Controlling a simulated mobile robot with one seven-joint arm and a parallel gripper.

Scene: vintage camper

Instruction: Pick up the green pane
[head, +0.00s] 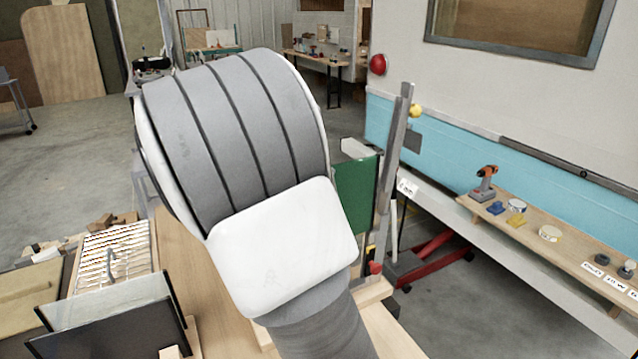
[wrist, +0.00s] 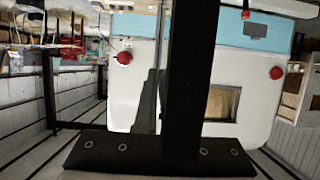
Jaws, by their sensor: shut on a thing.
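The green pane (head: 354,197) stands upright just right of my arm in the head view, its left part hidden behind the arm. My arm fills the middle of that view and hides my gripper. In the wrist view my gripper (wrist: 192,25) shows as a dark upright bar rising from a bolted dark base. It is shut on the pane. A thin greyish strip beside the bar may be the pane seen nearly edge-on, but I cannot tell for sure.
A grey upright post (head: 391,170) stands close right of the pane. A wooden shelf (head: 560,250) along the camper holds a drill (head: 484,184) and small items. A wire rack (head: 115,262) and dark-edged panels (head: 110,325) stand at lower left. Open floor lies at upper left.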

